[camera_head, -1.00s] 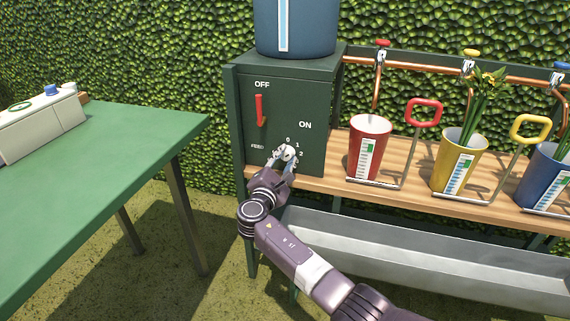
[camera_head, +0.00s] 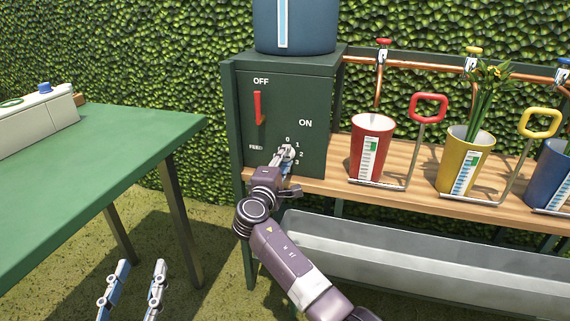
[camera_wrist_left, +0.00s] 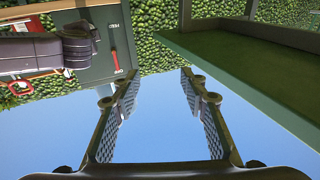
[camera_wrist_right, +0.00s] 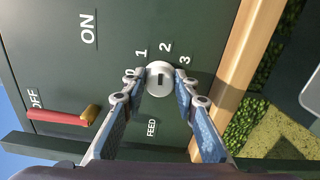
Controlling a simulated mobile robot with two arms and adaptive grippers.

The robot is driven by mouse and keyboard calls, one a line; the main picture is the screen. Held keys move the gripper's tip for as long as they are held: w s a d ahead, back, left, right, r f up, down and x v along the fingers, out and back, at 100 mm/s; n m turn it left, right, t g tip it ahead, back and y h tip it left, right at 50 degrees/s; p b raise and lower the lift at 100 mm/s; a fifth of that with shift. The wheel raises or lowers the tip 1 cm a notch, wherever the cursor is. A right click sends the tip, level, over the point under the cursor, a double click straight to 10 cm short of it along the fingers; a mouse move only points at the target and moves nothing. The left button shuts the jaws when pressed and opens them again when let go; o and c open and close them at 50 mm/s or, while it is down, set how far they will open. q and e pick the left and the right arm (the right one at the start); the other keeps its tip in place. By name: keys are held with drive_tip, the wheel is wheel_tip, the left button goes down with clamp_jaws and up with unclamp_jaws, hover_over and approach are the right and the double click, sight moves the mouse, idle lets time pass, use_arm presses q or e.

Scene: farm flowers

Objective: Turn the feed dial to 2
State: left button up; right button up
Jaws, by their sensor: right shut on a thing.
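The feed dial (camera_wrist_right: 160,78) is a round pale knob on the dark green box (camera_head: 309,91), with the numbers 0 to 3 around it. My right gripper (camera_wrist_right: 160,77) has one finger on each side of the knob and is shut on it. A short dark mark on the knob points roughly toward the 2 in the right wrist view. In the head view the dial (camera_head: 286,153) is partly hidden by my gripper. My left gripper (camera_head: 141,264) is open and empty beside the green table; it also shows in the left wrist view (camera_wrist_left: 157,72).
A wooden shelf (camera_head: 420,185) with red, yellow and blue cups is at right. A grey trough (camera_head: 420,257) lies below it. A green table (camera_head: 100,150) is at left.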

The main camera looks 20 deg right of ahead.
use_arm(q)
drive_tip(key=shift+s+d+r+t+h+b, duration=0.2)
drive_tip(key=shift+r+t, duration=0.25)
drive_tip(key=shift+r, duration=0.5)
drive_tip(key=shift+s+a+r+t+h+b, duration=0.1)
drive_tip(key=shift+s+r+t+h, duration=0.3)
drive_tip(key=shift+r, duration=0.6)
drive_tip(key=shift+s+d+r+t+b, duration=0.1)
drive_tip(key=shift+r+t, duration=0.45)
drive_tip(key=shift+r, duration=0.4)
use_arm(e)
drive_tip(key=shift+r+m, duration=0.15)
drive_tip(key=shift+m, duration=0.45)
drive_tip(key=shift+d, duration=0.1)
drive_tip(key=o, duration=1.1)
use_arm(q)
drive_tip(key=shift+w, duration=0.1)
use_arm(e)
drive_tip(key=shift+o, duration=0.2)
drive_tip(key=v, duration=1.2)
drive_tip(key=shift+w, duration=0.1)
